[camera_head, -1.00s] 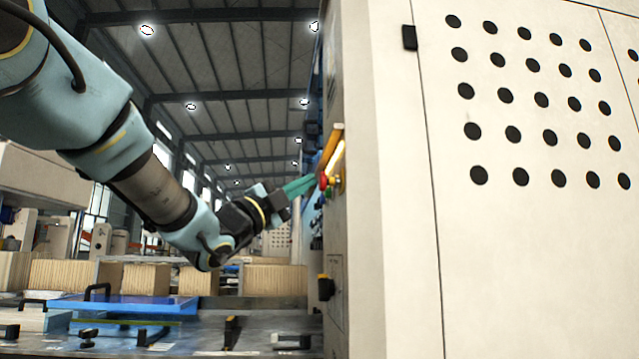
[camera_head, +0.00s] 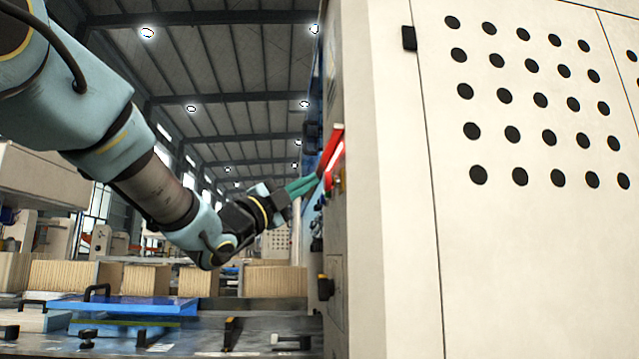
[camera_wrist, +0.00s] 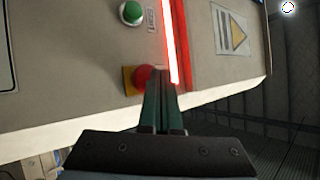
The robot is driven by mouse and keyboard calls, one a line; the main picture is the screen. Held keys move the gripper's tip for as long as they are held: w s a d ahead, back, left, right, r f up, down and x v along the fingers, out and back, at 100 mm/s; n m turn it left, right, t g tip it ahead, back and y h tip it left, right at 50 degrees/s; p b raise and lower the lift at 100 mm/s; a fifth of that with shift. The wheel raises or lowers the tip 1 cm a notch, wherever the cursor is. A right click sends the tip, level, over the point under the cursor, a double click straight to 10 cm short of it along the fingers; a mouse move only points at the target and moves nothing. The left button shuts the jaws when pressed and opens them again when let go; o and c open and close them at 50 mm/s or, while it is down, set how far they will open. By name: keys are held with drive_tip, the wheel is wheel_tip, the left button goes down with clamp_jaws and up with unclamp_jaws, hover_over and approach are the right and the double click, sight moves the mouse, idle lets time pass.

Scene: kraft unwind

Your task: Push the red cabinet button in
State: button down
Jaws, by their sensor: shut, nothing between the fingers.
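The red button (camera_wrist: 141,77) is a round knob on a yellow square plate (camera_wrist: 128,84) on the cabinet face in the wrist view. My gripper (camera_wrist: 160,73) is shut and empty. Its green fingertips overlap the button's right edge in that view and appear to be against it. In the head view my gripper (camera_head: 317,178) reaches the cabinet's side (camera_head: 338,220) at panel height. The button itself is hard to make out there, and how deep it sits cannot be told.
A green button (camera_wrist: 131,12) sits beyond the red one. A glowing red light strip (camera_wrist: 170,40) runs beside the fingers. A black knob (camera_head: 325,288) juts from the cabinet lower down. A blue plate (camera_head: 130,305) lies on the machine bed at left.

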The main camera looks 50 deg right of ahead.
drive_tip(key=shift+w+a+b, duration=0.4)
drive_tip(key=shift+w+a, duration=0.1)
drive_tip(key=shift+a, duration=0.1)
drive_tip(key=shift+w+a+b, duration=0.55)
drive_tip(key=shift+w+a, duration=0.25)
drive_tip(key=shift+a, duration=0.2)
drive_tip(key=shift+w+a+b, duration=0.5)
drive_tip(key=shift+w+a, duration=0.3)
drive_tip(key=shift+a, duration=0.15)
